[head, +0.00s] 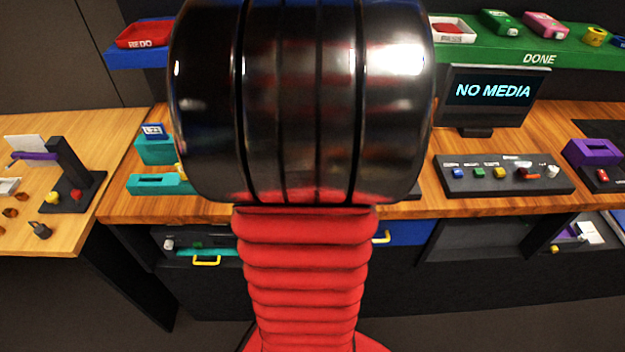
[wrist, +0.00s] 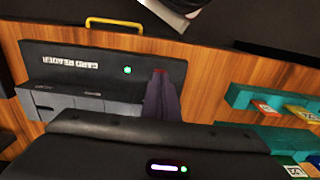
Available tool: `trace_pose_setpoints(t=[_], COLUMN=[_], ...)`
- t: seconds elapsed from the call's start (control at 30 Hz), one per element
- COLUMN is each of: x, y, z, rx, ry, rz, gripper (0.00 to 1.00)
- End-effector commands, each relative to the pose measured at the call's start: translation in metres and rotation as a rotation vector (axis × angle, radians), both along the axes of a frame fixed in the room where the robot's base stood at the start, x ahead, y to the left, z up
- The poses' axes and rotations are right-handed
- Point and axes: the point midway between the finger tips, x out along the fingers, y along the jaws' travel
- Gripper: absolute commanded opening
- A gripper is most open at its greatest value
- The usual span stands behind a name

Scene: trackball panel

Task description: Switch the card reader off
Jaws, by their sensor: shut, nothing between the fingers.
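The card reader (wrist: 60,68) is a dark panel with a white label, seen upside down in the wrist view, with a lit green light (wrist: 127,70). Grey slotted blocks (wrist: 75,102) adjoin it. My gripper (wrist: 160,74) is shut and empty, with its tips over the panel beside the green light. A small reddish patch shows at the tips; I cannot tell whether it is a switch or whether the tips touch it. In the head view my arm hides the card reader and my gripper.
A yellow drawer handle (wrist: 113,24) lies beyond the panel in the wrist view. A teal rack (wrist: 240,97) with coloured cards stands to the right. In the head view, a monitor (head: 493,92) reads NO MEDIA behind a button panel (head: 500,187); teal boxes (head: 160,184) stand left.

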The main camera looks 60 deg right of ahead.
Motion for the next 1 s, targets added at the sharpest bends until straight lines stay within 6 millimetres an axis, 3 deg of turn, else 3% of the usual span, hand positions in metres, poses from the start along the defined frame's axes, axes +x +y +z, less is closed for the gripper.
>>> trace_pose_setpoints(t=[1.0], x=[0.0001], y=[-0.0003], z=[-0.0071], rx=[0.0], ry=[0.0], rz=[0.0], gripper=[0.0])
